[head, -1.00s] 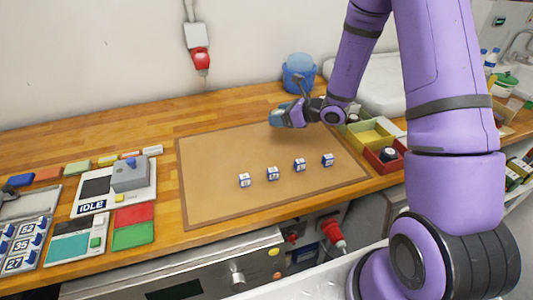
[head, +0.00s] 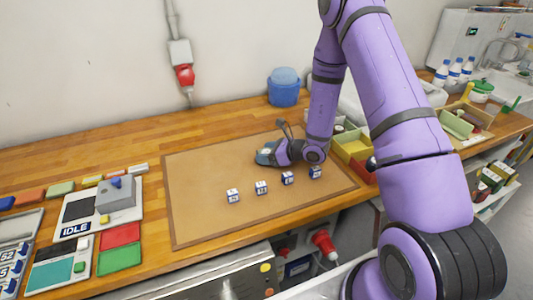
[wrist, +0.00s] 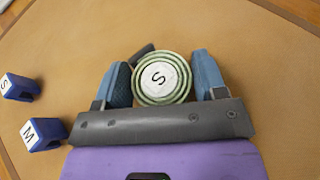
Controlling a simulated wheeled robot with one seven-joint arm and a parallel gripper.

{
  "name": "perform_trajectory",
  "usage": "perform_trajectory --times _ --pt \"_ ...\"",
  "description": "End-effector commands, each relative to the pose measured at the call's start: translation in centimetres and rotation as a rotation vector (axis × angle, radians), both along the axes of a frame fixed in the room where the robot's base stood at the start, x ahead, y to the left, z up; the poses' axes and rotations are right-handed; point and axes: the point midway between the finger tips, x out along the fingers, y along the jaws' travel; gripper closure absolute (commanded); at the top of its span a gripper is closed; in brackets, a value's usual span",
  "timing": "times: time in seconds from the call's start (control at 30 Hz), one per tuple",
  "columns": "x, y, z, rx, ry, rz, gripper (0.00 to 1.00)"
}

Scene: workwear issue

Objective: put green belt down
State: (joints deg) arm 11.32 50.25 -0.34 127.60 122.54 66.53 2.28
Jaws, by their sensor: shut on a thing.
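The green belt (wrist: 161,78) is a rolled coil of green and cream rings with a white "S" label on top. In the wrist view it sits upright between the blue fingers of my gripper (wrist: 163,80), which is shut on it. In the head view my gripper (head: 266,155) is low over the brown mat (head: 200,165), behind the row of size blocks. The belt is mostly hidden there by the fingers. I cannot tell whether its underside touches the mat.
Several blue-and-white size blocks (head: 233,196) stand in a row on the mat; two, marked S (wrist: 18,87) and M (wrist: 42,133), lie left of my gripper. A blue bucket (head: 283,92) stands behind, and a yellow bin (head: 352,146) at right. The mat's left part is clear.

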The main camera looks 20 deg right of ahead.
Motion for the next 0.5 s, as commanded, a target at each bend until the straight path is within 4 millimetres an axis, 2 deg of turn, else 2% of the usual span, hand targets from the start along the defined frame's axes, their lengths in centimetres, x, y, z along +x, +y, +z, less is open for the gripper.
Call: perform_trajectory --times 0.27,0.3,0.4,0.5 --pt "0.01 0.00 -0.20 0.000 0.000 0.000 0.62" --pt "0.01 0.00 -0.21 0.000 0.000 0.000 0.31" --pt "0.02 0.00 -0.18 -0.001 -0.001 0.000 0.10" --pt "0.02 0.00 -0.18 -0.001 -0.001 0.000 0.10"
